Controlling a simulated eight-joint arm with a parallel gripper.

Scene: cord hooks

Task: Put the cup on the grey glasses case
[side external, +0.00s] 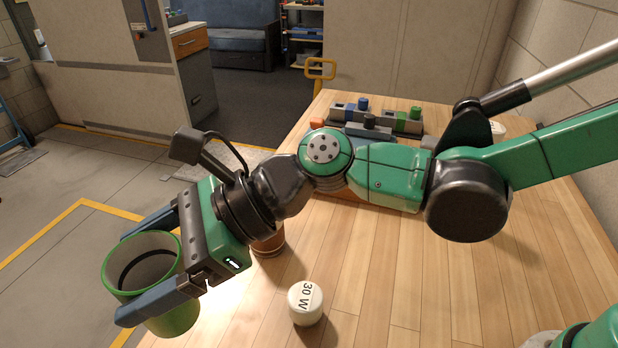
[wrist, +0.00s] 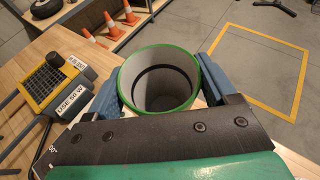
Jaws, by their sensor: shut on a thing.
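A green cup (side external: 165,316) with a grey inside is held in my gripper (side external: 124,277), one blue finger on each side of it. In the wrist view the cup (wrist: 158,80) sits between both fingers (wrist: 158,76), its open mouth facing the camera. In the side view the cup is at the lower left, by the table's left edge. I cannot clearly make out a grey glasses case in either view; part of the table is hidden behind my gripper and arm.
A white cylinder marked 30 W (side external: 306,303) stands on the wooden table (side external: 400,300). A brown cylinder (side external: 268,245) is partly hidden behind my gripper. Grey blocks with coloured parts (side external: 402,121) stand at the back. The wrist view shows a yellow-framed device (wrist: 53,80) and orange cones (wrist: 112,25).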

